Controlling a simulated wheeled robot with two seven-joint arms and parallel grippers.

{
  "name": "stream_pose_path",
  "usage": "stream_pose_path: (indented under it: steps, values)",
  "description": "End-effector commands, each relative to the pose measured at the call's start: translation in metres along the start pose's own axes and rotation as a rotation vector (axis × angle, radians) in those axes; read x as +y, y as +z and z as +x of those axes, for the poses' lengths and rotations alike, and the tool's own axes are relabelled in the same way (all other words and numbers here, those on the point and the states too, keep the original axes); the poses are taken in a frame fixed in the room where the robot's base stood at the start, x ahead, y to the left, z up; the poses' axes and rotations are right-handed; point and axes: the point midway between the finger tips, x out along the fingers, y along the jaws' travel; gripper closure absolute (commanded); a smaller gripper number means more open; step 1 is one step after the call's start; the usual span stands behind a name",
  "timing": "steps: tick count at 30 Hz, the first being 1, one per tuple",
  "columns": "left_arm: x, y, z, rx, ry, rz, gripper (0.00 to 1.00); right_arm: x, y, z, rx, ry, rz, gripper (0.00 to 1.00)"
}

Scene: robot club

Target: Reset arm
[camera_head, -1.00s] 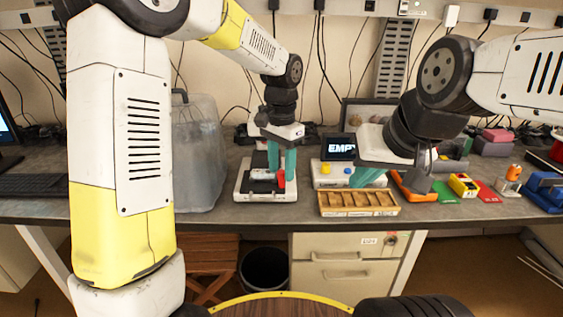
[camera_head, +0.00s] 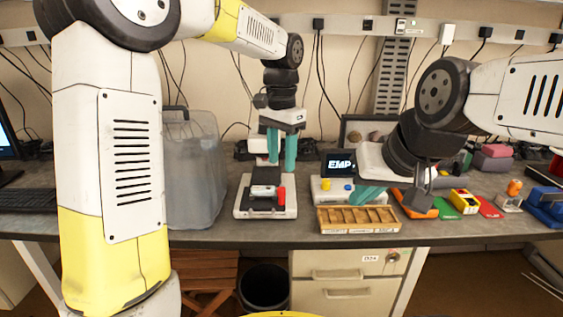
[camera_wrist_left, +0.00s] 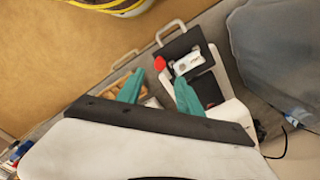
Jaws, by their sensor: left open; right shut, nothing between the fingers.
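My left gripper (camera_head: 282,148) hangs in the middle of the head view with its teal fingers pointing down, spread apart and empty. It is above the back part of a white device (camera_head: 286,211) with a black plate, a small metal piece and a red knob. In the left wrist view its fingers (camera_wrist_left: 157,93) are apart, with the device (camera_wrist_left: 218,69) beyond them. My right gripper (camera_head: 368,193) is at the right in the head view, its teal fingers together, just behind a wooden compartment tray (camera_head: 357,227). Part of it is hidden by its own wrist.
A device with an "EMP" screen (camera_head: 339,163) stands behind the tray. A translucent bin (camera_head: 194,180) stands left of the white device. Coloured cards and a yellow box (camera_head: 464,201) lie at right. A framed picture (camera_head: 362,130) leans at the back.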

Motion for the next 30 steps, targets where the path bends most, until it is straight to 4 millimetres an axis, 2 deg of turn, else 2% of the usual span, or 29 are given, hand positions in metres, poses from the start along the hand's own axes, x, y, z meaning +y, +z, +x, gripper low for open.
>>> stream_pose_path:
  steps: [6,10,15,19,24,30]
  values:
    - [-0.001,0.003,-0.001,0.005,-0.002,-0.006,0.57,0.0,0.0,0.0,0.0,0.0,0.0,1.0]
    - [-0.003,0.023,-0.013,0.044,-0.015,-0.056,0.57,0.0,0.0,0.0,0.0,0.0,0.0,1.0]
    - [-0.003,0.08,-0.034,0.158,-0.041,-0.205,0.57,0.0,0.0,0.0,0.0,0.0,0.0,1.0]
    - [0.004,0.127,-0.042,0.261,-0.054,-0.338,0.57,0.0,0.0,0.0,0.0,0.0,0.0,1.0]
    - [0.017,0.183,-0.04,0.401,-0.059,-0.511,0.57,0.0,0.0,0.0,0.0,0.0,0.0,1.0]
    - [0.034,0.225,-0.026,0.534,-0.053,-0.665,0.57,0.0,0.0,0.0,0.0,0.0,0.0,1.0]
